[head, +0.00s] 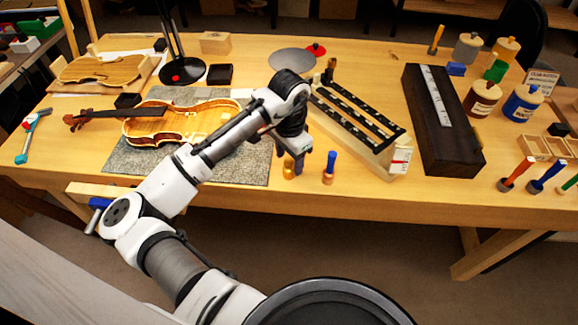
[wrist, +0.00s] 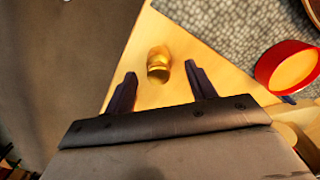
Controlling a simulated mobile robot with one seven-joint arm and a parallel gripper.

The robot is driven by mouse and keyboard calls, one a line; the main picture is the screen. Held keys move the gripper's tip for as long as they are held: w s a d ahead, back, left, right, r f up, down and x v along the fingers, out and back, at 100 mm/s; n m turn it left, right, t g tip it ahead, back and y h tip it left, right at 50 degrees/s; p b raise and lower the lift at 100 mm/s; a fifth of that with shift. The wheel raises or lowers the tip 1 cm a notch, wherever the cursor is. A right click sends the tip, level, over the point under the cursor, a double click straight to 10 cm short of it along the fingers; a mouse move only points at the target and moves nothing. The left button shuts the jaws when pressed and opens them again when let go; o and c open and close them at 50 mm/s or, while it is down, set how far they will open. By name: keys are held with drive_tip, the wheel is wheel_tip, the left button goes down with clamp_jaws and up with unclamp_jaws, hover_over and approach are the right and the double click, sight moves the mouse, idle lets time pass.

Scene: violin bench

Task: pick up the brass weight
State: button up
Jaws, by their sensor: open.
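The brass weight (head: 288,171) is a small gold-coloured piece standing near the front edge of the bench, just right of the grey mat. In the wrist view the brass weight (wrist: 158,65) shows between and slightly beyond my fingertips, with bare wood around it. My gripper (head: 295,158) points down over it in the head view and partly covers it. In the wrist view my gripper (wrist: 160,78) is open, with one finger to each side of the weight's line. Nothing is held, and I see no finger touching the weight.
A blue-handled tool (head: 329,166) stands close to the right of the weight. The grey mat (head: 240,172) with the violin body (head: 175,122) lies left. A red-rimmed round thing (wrist: 285,66) is right of the weight in the wrist view. A black slotted rack (head: 360,112) stands behind.

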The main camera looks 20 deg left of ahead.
sight(289, 161)
drive_tip(key=shift+s+f+p, duration=0.1)
drive_tip(key=shift+f+p, duration=0.3)
drive_tip(key=shift+f, duration=1.45)
clamp_jaws()
drive_tip(key=shift+r, duration=0.1)
